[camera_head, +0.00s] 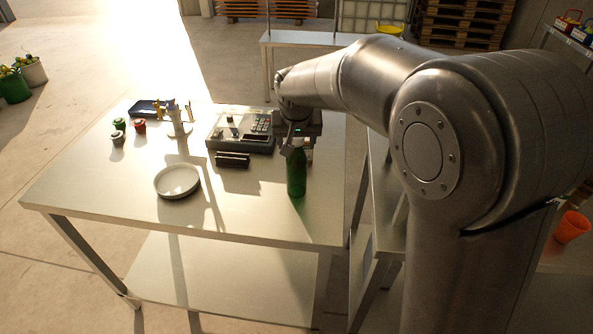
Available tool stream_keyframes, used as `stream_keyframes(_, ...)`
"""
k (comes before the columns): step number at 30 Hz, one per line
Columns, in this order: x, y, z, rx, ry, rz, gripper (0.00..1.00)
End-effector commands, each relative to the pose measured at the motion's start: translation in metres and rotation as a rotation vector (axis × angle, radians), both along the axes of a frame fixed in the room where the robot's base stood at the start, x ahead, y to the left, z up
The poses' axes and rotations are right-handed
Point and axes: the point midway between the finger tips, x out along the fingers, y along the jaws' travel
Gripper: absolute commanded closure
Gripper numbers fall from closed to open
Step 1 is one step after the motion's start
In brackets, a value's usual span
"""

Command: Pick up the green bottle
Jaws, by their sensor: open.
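The green bottle (296,174) stands upright on the table (235,212), near its right front part. My gripper (297,147) is at the bottle's top, reached over from the right by my arm. The fingers are small and partly hidden, and they look to be around or just beside the bottle's neck; I cannot tell which. The gripper is open. The upper part of the bottle is partly covered by the gripper.
Left of the bottle are a white bowl (177,181), a dark block (232,160) and a grey keypad device (237,133). Several small jars (118,138) and a white stand (178,122) are farther left. The table's front middle is clear.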

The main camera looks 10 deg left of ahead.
Motion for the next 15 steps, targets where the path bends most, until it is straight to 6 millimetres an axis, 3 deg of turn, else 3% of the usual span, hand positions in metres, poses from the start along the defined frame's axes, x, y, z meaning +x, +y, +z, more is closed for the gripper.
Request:
stream_keyframes(7, 0.0008, 0.0000, -0.0012, 0.000, -0.002, 0.000, 0.40)
stream_keyframes(15, 0.0007, 0.0000, -0.0010, 0.000, -0.001, 0.000, 0.62)
